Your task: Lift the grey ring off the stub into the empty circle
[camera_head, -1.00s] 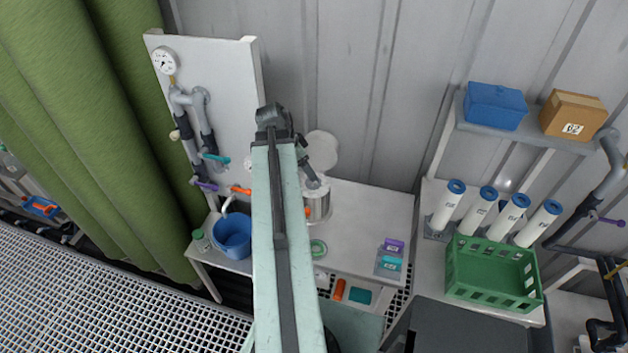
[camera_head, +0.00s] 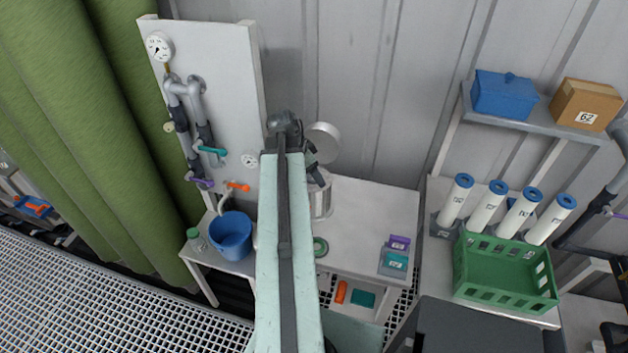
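My gripper (camera_head: 316,178) is small and dark in the head view, at the end of the arm link that hangs from my elbow. It is over or in front of the opening of a pale round vessel (camera_head: 321,203) on the bench. Its fingers are too small and covered to tell whether they are open or shut. A light grey round disc (camera_head: 325,138), perhaps the vessel's lid, stands tilted just behind the gripper. A green ring (camera_head: 320,247) lies on the bench in front of the vessel. I cannot make out the grey ring, the stub or the empty circle.
A blue bucket (camera_head: 231,236) and a green-capped bottle (camera_head: 196,240) stand left. A pipe panel (camera_head: 226,110) rises behind them. Purple and teal boxes (camera_head: 396,256) sit on the bench's right. A green crate (camera_head: 505,270) stands further right. The bench between is clear.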

